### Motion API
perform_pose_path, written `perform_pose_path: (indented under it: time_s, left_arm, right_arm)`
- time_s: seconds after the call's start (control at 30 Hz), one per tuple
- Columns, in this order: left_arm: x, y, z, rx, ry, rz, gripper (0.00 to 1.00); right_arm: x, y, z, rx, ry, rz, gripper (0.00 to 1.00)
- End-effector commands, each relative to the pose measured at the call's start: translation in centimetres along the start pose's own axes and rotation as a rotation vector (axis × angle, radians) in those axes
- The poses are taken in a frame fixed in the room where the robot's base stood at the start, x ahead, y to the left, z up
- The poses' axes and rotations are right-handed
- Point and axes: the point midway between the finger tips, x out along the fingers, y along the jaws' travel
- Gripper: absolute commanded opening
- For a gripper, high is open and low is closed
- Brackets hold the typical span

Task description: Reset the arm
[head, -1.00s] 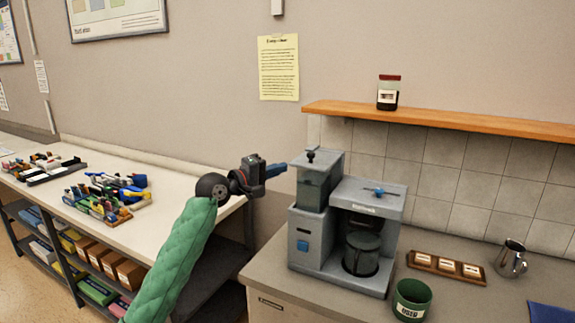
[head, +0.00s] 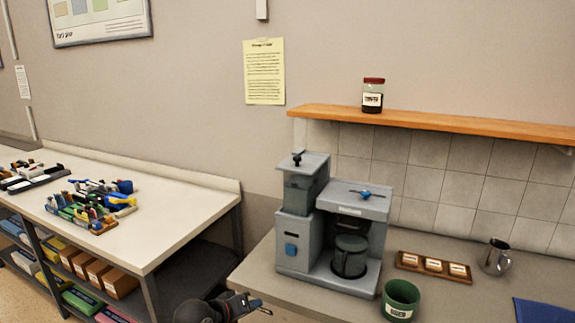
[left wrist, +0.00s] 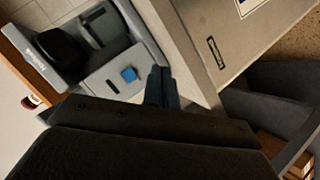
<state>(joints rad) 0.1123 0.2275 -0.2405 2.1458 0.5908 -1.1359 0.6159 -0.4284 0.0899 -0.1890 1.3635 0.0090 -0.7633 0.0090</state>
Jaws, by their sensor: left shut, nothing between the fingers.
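My left gripper (head: 256,303) is low in the head view, at the bottom edge, in front of the counter's left end. Its fingers are shut and empty, and they also show closed together in the left wrist view (left wrist: 162,88). Most of my left arm is below the head view. The grey coffee machine (head: 335,235) stands on the counter (head: 262,262), above and to the right of the gripper and apart from it. The machine also shows in the left wrist view (left wrist: 110,77). My right gripper is in neither view.
A green mug (head: 400,300), a wooden tray with labelled pieces (head: 408,266) and a metal jug (head: 494,257) stand right of the machine. A jar (head: 372,95) is on the wooden shelf (head: 430,122). The white workbench (head: 165,220) at left holds tools; its right part is clear.

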Motion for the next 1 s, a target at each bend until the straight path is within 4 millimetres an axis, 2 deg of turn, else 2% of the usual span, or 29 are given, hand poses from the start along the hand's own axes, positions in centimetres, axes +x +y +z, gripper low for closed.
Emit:
perform_pose_path:
  time_s: [0.03, 0.1, 0.47, 0.8, 1.0]
  left_arm:
    - [-0.4, -1.0, 1.6, 0.015, -0.013, -0.027, 0.0]
    - [-1.1, -2.3, 3.6, 0.045, -0.031, -0.068, 0.0]
    - [-5.9, -8.3, 13.3, 0.19, -0.145, -0.275, 0.0]
    - [-12.5, -12.9, 21.8, 0.313, -0.298, -0.462, 0.0]
    - [-16.4, -14.5, 25.6, 0.368, -0.388, -0.549, 0.0]
  right_arm:
    - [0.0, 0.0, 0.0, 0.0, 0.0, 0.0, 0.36]
    - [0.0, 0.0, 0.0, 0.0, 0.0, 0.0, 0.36]
    - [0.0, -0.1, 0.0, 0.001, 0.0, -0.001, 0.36]
    - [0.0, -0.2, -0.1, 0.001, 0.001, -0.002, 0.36]
    - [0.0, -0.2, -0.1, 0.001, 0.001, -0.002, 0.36]
